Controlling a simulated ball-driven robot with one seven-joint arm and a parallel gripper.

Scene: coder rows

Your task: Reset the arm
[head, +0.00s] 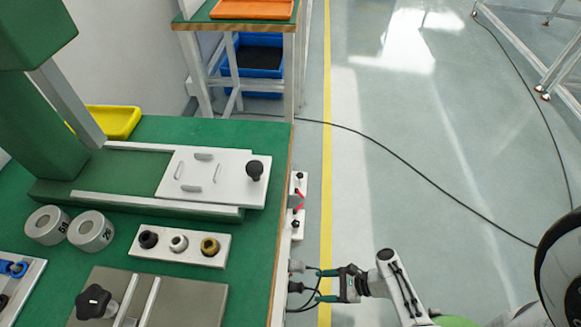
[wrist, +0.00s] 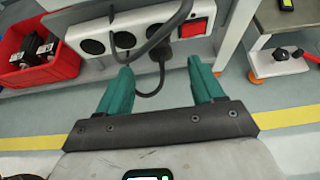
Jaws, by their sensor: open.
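My gripper (head: 318,285) is at the lower middle of the head view, over the floor just right of the green workbench's edge. Its two green fingers are apart. In the wrist view my gripper (wrist: 160,78) is open, with no object held between the fingers. Beyond the fingertips is a grey socket strip (wrist: 150,32) with several round sockets and a red switch (wrist: 194,28). A black plug and cable (wrist: 158,62) hang from the strip and show between the fingers. I cannot tell whether the fingers touch the cable.
The green workbench (head: 258,225) fills the left, with a press, a white sliding plate (head: 225,165) and a knob block (head: 180,245). A black cable (head: 400,165) crosses the floor. A red bin (wrist: 40,72) stands left in the wrist view. Floor at right is mostly clear.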

